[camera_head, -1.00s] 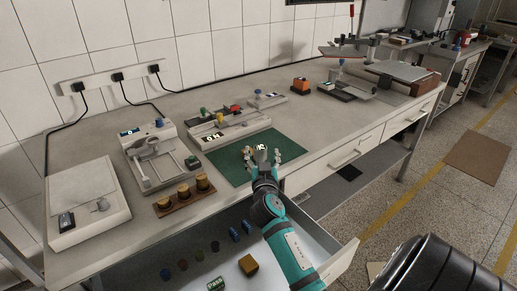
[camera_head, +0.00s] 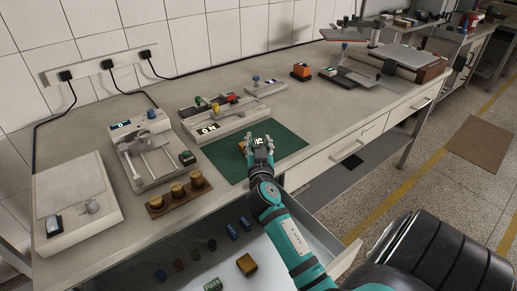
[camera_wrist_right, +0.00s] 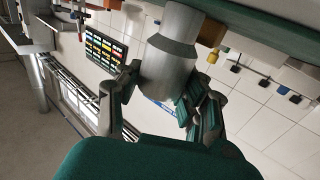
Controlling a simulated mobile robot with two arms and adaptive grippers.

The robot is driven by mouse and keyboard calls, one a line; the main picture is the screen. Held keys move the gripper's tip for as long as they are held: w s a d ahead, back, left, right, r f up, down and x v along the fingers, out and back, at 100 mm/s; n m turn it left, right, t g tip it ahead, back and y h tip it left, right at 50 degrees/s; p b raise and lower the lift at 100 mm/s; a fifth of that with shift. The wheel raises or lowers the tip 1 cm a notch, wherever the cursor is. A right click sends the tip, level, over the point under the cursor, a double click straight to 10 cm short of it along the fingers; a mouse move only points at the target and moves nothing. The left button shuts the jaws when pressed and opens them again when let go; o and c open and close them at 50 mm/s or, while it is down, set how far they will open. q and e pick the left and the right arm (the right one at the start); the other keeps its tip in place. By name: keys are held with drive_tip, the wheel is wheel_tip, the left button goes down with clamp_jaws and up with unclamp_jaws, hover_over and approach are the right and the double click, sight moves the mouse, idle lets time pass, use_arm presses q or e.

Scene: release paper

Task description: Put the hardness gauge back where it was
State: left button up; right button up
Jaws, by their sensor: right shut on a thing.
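The hardness gauge (camera_wrist_right: 168,62) shows in the right wrist view as a grey metal cylinder with a wider collar, between my fingers. In the head view its small lit display (camera_head: 258,141) shows above my right gripper (camera_head: 259,152). That gripper is shut on the gauge over the green mat (camera_head: 290,143); it also shows in the right wrist view (camera_wrist_right: 160,105). A small gold-coloured piece (camera_head: 242,146) is just left of the fingers. The gauge's lower part is hidden, so I cannot tell whether it touches the mat. My left gripper is out of view.
An open drawer (camera_head: 325,238) below the bench holds small coloured pieces and a gold block (camera_head: 246,264). Left of the mat stand a wooden rack with gold cylinders (camera_head: 155,204), a caliper-like device (camera_head: 140,175) and a scale (camera_head: 65,240). Another measuring device (camera_head: 220,125) is behind the mat.

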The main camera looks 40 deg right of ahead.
sight(258, 141)
drive_tip(key=shift+c, duration=1.2)
clamp_jaws()
drive_tip(key=shift+r, duration=0.7)
wheel_tip(258, 141, up, 2)
drive_tip(key=shift+r, duration=0.15)
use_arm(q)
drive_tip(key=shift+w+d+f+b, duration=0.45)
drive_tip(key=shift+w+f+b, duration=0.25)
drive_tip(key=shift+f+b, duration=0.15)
use_arm(e)
drive_tip(key=s+a+r, duration=0.1)
drive_tip(key=s+a, duration=0.3)
drive_tip(key=s, duration=1.1)
drive_tip(key=shift+s+r, duration=0.2)
drive_tip(key=shift+s, duration=0.05)
